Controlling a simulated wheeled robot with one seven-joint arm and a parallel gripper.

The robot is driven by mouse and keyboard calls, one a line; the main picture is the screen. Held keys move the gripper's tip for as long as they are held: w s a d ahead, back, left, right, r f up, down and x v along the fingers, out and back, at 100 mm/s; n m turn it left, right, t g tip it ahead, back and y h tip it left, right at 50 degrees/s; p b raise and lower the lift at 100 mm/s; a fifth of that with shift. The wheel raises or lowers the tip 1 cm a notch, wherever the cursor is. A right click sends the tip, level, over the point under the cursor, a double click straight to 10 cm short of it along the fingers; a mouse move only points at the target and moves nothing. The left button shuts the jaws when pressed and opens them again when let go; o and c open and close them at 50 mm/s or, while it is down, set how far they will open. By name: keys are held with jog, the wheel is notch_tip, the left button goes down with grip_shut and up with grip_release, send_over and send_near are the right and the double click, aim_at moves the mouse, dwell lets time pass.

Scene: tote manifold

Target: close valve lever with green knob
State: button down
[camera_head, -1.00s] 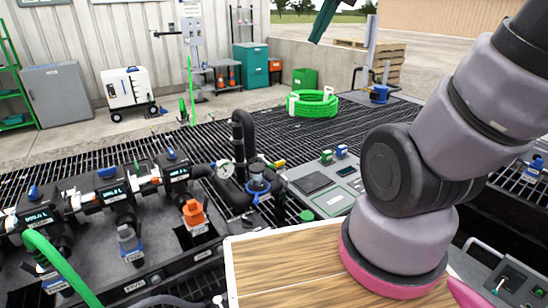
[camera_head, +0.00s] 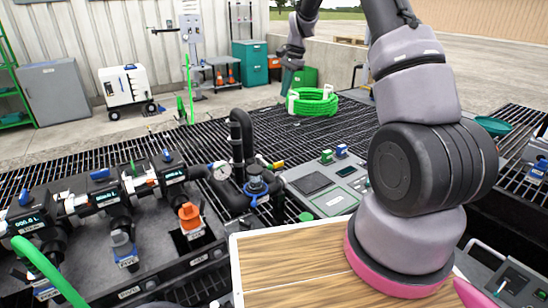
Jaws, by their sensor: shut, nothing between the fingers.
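Several small green parts show, and I cannot tell for sure which is the valve lever's knob. A yellow and green handle (camera_head: 273,165) sticks out beside the black pipe. My gripper (camera_head: 291,62) hangs at the top centre, small and dark, shut and empty, apart from all of these in the picture.
My arm fills the right side. A wooden board (camera_head: 290,262) lies in front. Black pipework with a gauge (camera_head: 221,172) rises mid-picture. A blue valve (camera_head: 256,186) and an orange valve (camera_head: 190,216) stand nearby. A green hose coil (camera_head: 312,101) lies on open grating behind.

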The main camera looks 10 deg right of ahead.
aim_at(264, 163)
jog(key=w+d+f+m+g, duration=0.1)
jog(key=w+f, duration=0.2)
jog(key=f, duration=0.7)
jog(key=w+f+m+g, duration=0.1)
jog(key=w+f, duration=0.1)
jog(key=f, duration=0.8)
jog(key=shift+s+a+f, duration=0.35)
jog(key=shift+a+f, duration=0.6)
jog(key=shift+f, duration=0.8)
jog(key=shift+s+a+f, duration=0.3)
jog(key=shift+a+f, duration=0.6)
jog(key=shift+f, duration=0.9)
jog(key=shift+s+a+f, duration=0.35)
jog(key=shift+a+f, duration=0.6)
jog(key=shift+f, duration=0.8)
